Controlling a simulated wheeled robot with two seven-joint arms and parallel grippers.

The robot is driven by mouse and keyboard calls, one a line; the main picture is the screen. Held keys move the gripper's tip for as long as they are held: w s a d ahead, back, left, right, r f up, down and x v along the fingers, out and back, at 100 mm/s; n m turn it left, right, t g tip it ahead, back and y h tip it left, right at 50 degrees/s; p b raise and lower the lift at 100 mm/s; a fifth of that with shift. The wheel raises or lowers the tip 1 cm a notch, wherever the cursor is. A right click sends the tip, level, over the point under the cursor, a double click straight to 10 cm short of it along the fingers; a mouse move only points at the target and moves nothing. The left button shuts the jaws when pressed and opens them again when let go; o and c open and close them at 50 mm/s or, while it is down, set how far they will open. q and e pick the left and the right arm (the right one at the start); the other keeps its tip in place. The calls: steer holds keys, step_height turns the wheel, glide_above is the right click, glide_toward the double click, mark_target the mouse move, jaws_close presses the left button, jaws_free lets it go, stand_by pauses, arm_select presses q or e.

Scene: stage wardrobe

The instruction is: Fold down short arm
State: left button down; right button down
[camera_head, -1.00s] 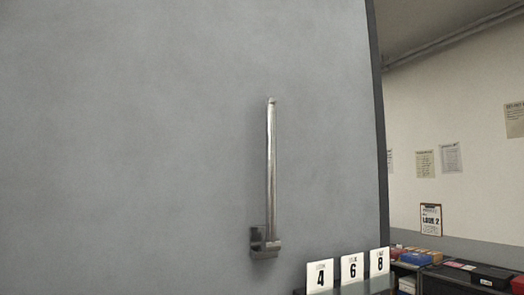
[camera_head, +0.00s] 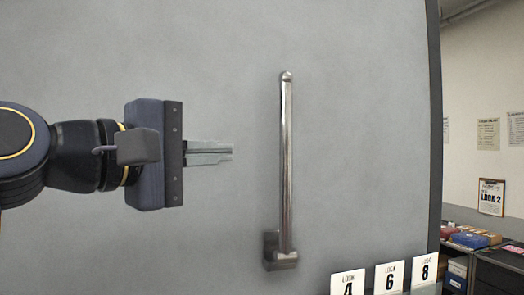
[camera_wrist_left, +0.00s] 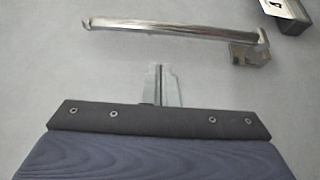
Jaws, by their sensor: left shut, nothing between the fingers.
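The short arm (camera_head: 286,165) is a shiny metal bar that stands upright against a grey panel, with its bracket (camera_head: 281,251) at the lower end. In the left wrist view the bar (camera_wrist_left: 150,29) lies across the top, with the bracket (camera_wrist_left: 249,49) at its right end. My left gripper (camera_head: 230,152) is shut and empty, to the left of the bar at about its middle height. Its fingertips point at the bar with a gap between them in the picture. My right gripper is not in view.
The grey panel (camera_head: 210,50) fills most of the view and is bare around the bar. White cards numbered 4 (camera_head: 347,283), 6 (camera_head: 389,277) and 8 (camera_head: 425,269) stand at the lower right. Behind the panel's right edge are shelves with boxes (camera_head: 475,239).

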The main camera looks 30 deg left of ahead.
mark_target(266, 152)
arm_select(q)
steer(key=w, duration=0.3)
steer(key=w+d+p, duration=0.1)
steer(key=w, duration=0.1)
steer(key=w+p, duration=0.1)
steer(key=w, duration=0.2)
steer(key=shift+w+d, duration=0.2)
steer(key=shift+w, duration=0.15)
steer(key=shift+w+d+p, duration=0.15)
steer(key=shift+w+p, duration=0.25)
steer(key=shift+w, duration=0.2)
